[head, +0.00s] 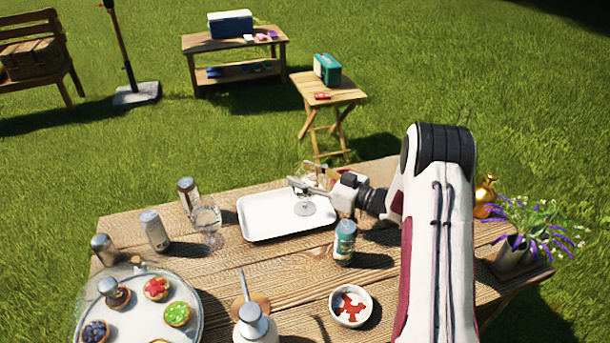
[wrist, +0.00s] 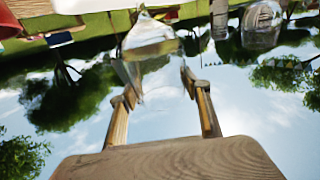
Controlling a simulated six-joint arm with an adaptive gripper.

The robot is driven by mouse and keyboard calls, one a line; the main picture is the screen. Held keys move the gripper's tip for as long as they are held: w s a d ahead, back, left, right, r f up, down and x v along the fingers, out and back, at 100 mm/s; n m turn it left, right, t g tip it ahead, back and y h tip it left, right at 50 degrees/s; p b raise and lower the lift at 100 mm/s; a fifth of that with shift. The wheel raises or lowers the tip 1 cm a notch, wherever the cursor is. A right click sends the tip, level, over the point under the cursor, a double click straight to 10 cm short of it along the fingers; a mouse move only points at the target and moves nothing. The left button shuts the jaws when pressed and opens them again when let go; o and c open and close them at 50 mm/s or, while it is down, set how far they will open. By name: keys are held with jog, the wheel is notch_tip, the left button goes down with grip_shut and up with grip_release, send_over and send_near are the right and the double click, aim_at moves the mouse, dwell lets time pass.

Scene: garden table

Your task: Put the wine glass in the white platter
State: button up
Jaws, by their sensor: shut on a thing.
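A clear wine glass (head: 304,209) is over the white platter (head: 262,230) in the head view, with its round foot low and its bowl partly hidden by my gripper. My gripper (head: 306,188) reaches in from the right and is shut on this glass. In the wrist view my gripper's fingers (wrist: 163,88) are on either side of the glass (wrist: 150,40). I cannot tell whether its foot touches the platter. Another clear glass (head: 207,222) stands on the table just left of the platter.
Cans (head: 154,230) stand left of the platter, and a green can (head: 344,242) stands at its front right. A tart tray (head: 195,330), a bottle (head: 255,326) and a small white bowl (head: 350,306) are nearer. A potted plant (head: 512,255) is at right. The platter's left part is clear.

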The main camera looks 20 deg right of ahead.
jog(key=shift+f, duration=0.1)
jog(key=o, duration=1.6)
jog(key=shift+o, duration=0.2)
jog(key=v, duration=1.2)
